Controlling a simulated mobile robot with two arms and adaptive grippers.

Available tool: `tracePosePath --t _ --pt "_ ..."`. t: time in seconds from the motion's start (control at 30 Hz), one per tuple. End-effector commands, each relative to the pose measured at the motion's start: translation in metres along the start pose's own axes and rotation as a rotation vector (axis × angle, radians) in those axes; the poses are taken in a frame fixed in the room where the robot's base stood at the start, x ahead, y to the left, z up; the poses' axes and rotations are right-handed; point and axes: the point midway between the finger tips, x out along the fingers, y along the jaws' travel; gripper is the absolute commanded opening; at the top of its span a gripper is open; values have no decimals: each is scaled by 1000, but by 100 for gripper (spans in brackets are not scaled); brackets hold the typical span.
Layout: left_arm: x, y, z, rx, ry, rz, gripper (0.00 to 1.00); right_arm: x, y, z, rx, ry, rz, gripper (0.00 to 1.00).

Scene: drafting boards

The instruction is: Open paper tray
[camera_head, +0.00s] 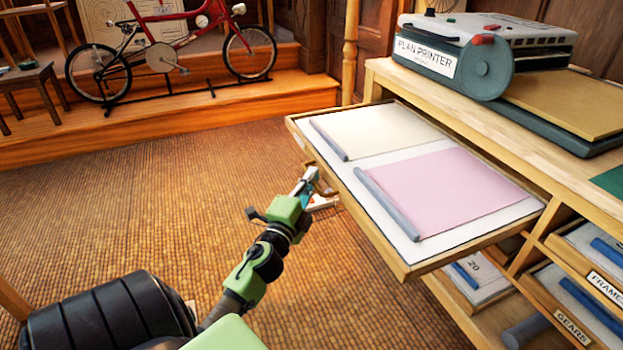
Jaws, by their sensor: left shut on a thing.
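The paper tray (424,262) is a wide wooden drawer pulled far out from the cabinet (480,130). Inside it lie a cream sheet (380,130) and a pink sheet (450,190), each with a grey roll or bar along its left edge. My left gripper (312,182) is at the tray's front side, shut on the tray's handle (328,192), which is partly hidden by the fingers. My right gripper is not in view.
A plan printer (485,55) stands on the cabinet top. Labelled compartments with blue rolls, "FRAME" (604,287) and "GEARS" (572,325), sit at lower right. A red bicycle (170,45) stands on a wooden step at the back. The woven floor (130,200) left of the tray is clear.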

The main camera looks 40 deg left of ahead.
Motion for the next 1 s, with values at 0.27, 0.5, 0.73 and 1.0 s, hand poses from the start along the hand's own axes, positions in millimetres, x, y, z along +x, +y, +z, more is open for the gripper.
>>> tracePosePath --t 0.27,0.5,0.73,1.0 --pt "0 1 -1 -1 2 2 25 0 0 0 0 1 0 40" --pt "-4 1 0 -1 1 1 25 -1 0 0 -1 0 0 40" --pt "-42 3 0 -4 -2 5 25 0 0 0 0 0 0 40" --pt "-94 2 0 -3 -3 4 25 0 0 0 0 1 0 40"
